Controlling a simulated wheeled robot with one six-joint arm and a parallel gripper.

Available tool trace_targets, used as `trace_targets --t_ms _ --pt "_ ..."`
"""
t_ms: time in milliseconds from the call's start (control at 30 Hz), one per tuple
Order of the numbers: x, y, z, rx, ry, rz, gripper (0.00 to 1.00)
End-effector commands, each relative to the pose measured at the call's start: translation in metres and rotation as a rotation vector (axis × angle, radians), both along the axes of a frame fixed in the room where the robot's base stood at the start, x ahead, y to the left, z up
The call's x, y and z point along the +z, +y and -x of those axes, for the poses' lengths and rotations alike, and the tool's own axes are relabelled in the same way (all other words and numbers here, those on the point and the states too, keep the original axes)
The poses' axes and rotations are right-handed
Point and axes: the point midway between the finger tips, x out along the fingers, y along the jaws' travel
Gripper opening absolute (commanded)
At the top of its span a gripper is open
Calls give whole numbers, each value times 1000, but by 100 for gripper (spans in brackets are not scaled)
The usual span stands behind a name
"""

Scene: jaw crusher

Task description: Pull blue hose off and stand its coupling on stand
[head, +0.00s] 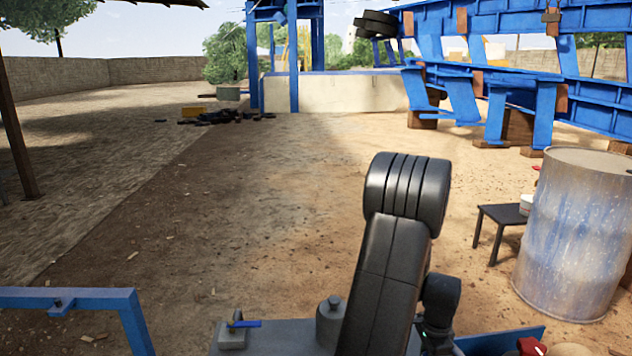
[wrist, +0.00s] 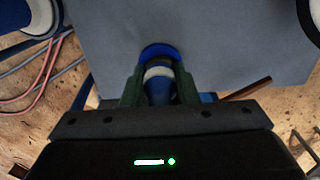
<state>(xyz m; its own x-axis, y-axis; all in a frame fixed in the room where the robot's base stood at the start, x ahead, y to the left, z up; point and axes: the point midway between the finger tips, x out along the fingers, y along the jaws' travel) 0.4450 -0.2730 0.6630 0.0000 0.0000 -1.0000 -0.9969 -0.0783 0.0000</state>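In the wrist view, a round coupling with a blue ring (wrist: 161,51), a pale band and a dark body sits between the green fingers of my gripper (wrist: 160,80). One finger is close along each side of it. I cannot tell whether they press on it or leave a small gap. The blue ring lies against or just before a flat grey surface (wrist: 220,45). Little of the blue hose shows; a short blue piece (wrist: 208,97) appears right of the fingers. In the head view, my arm hides the gripper and coupling. I cannot make out the stand.
A rusty blue-white drum (head: 575,235) and a small dark table (head: 505,215) stand right. A blue frame (head: 75,298) is at lower left. A grey block with a blue lever (head: 245,323) sits at the bottom. Pink and grey lines (wrist: 45,75) cross the ground. Open dirt lies ahead.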

Motion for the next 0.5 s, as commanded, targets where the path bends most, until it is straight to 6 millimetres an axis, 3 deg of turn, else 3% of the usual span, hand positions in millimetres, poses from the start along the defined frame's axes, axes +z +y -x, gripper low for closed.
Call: trace_targets --t_ms 500 --pt "14 0 0 0 0 0 0"
